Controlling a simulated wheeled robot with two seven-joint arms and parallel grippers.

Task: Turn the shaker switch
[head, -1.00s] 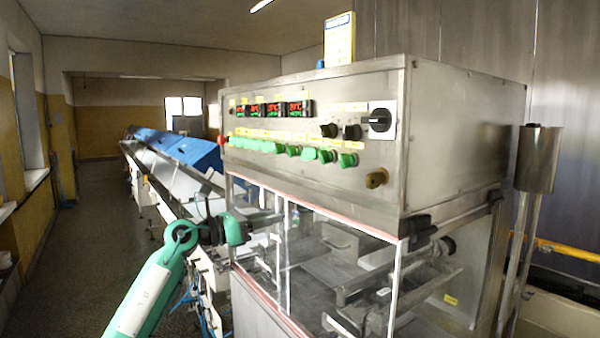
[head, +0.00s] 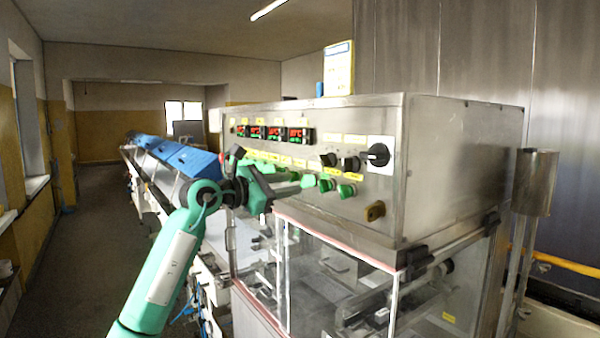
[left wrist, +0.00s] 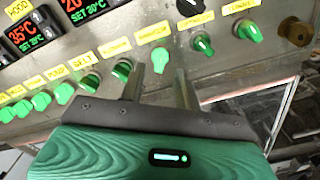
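The control panel (head: 300,160) on the steel cabinet carries a row of green switches with yellow labels. I cannot read for certain which label names the shaker switch. My left gripper (head: 292,187) is close to the panel at the lower row and hides several green switches in the head view. In the left wrist view its two fingers (left wrist: 160,76) are apart and empty. A green switch (left wrist: 160,58) shows just beyond the fingertips, in the gap between them; I cannot tell whether they touch it. My right gripper is not in view.
To the right of the gripper are more green switches (head: 346,190), black knobs (head: 351,162), a large black rotary switch (head: 378,154) and a brass knob (head: 375,210). Red displays (head: 300,135) sit above. Clear guard panels (head: 330,280) are below. A long conveyor (head: 160,170) runs to the back left.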

